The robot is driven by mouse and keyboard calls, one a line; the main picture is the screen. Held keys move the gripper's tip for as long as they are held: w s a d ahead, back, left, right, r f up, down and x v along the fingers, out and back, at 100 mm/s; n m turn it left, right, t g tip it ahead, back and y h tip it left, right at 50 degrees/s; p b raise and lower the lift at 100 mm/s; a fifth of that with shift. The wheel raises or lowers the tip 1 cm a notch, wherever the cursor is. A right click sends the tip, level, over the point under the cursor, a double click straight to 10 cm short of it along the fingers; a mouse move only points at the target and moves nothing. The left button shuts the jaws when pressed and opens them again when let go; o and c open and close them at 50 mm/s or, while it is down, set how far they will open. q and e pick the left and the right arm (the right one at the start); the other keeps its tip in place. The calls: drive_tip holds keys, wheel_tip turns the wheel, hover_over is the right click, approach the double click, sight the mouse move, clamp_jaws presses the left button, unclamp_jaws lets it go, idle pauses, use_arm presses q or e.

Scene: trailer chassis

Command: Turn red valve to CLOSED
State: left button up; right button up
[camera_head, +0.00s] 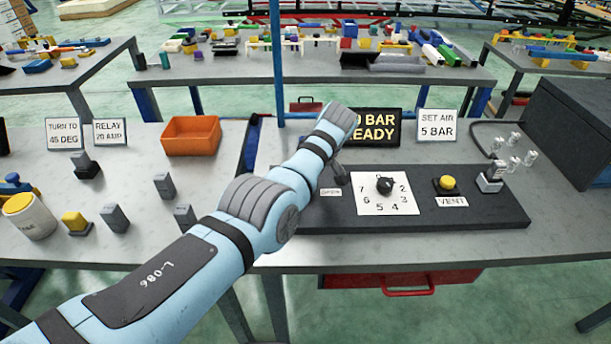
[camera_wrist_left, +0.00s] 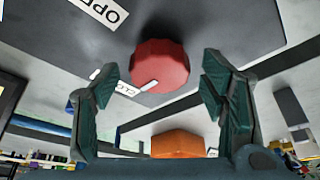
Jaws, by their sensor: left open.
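The red valve (camera_wrist_left: 160,65) is a faceted knob on a dark panel in the left wrist view. In the head view my left arm hides it. A white mark (camera_wrist_left: 149,87) at its rim is on the side of the partly hidden CLOSED label (camera_wrist_left: 126,88). The OPEN label (camera_wrist_left: 100,11) is farther off on the panel and also shows in the head view (camera_head: 331,191). My left gripper (camera_wrist_left: 159,66) is open, with one finger on each side of the valve. I cannot tell if they touch it. My right gripper is not in view.
The dark panel (camera_head: 460,215) also carries a black dial (camera_head: 385,186), a yellow VENT button (camera_head: 446,184) and a grey switch (camera_head: 490,178). A display (camera_head: 380,127) stands behind. An orange bin (camera_head: 191,136) and several switch blocks are to the left.

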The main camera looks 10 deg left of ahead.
use_arm(q)
drive_tip(key=v, duration=1.1)
drive_tip(key=shift+r, duration=0.25)
